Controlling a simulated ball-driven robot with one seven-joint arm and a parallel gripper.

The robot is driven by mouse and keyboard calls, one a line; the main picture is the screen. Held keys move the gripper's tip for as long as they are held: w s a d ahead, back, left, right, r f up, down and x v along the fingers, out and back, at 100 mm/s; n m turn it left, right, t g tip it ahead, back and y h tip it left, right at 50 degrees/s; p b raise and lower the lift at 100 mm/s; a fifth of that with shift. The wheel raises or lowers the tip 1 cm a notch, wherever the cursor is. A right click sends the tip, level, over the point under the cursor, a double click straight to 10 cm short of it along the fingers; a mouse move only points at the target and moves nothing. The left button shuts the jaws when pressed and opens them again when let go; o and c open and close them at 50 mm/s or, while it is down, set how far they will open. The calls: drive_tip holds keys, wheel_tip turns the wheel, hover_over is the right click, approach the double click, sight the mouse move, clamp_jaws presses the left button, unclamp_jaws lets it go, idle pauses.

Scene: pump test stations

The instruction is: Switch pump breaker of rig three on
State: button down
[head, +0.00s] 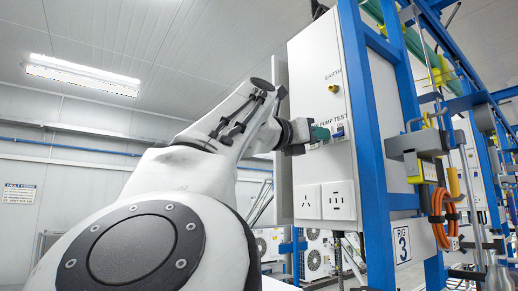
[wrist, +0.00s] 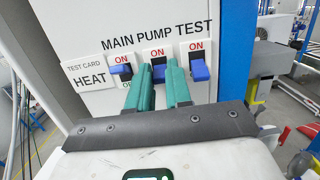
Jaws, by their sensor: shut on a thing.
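The white panel of rig three (head: 310,80) stands on a blue frame with a "RIG 3" sign (head: 402,245). In the wrist view, three blue breaker levers sit under "MAIN PUMP TEST", each with a red ON label above. The main lever (wrist: 121,73) is at left and the test lever (wrist: 199,71) at right. The pump breaker lever (wrist: 159,73) is in the middle, between the green fingertips of my gripper (wrist: 160,75). My gripper is shut on it; the fingers partly hide it and the lower OFF marking. In the head view, my gripper (head: 318,134) is at the panel front.
A "TEST CARD HEAT" label (wrist: 90,75) is left of the breakers. Sockets (head: 323,201) are lower on the panel. A blue post (head: 365,140) and an orange coiled cable (head: 445,215) stand to the right. The panel edge is close to my arm.

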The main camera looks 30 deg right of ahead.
drive_tip(key=shift+r+y, duration=0.25)
drive_tip(key=shift+y, duration=0.5)
drive_tip(key=shift+r+y, duration=0.25)
drive_tip(key=shift+y, duration=0.5)
drive_tip(key=c, duration=1)
unclamp_jaws()
drive_tip(key=shift+c, duration=0.2)
drive_tip(key=a+r, duration=0.1)
drive_tip(key=a, duration=0.9)
drive_tip(key=shift+a+b, duration=0.35)
drive_tip(key=shift+a, duration=0.05)
drive_tip(key=shift+s, duration=0.1)
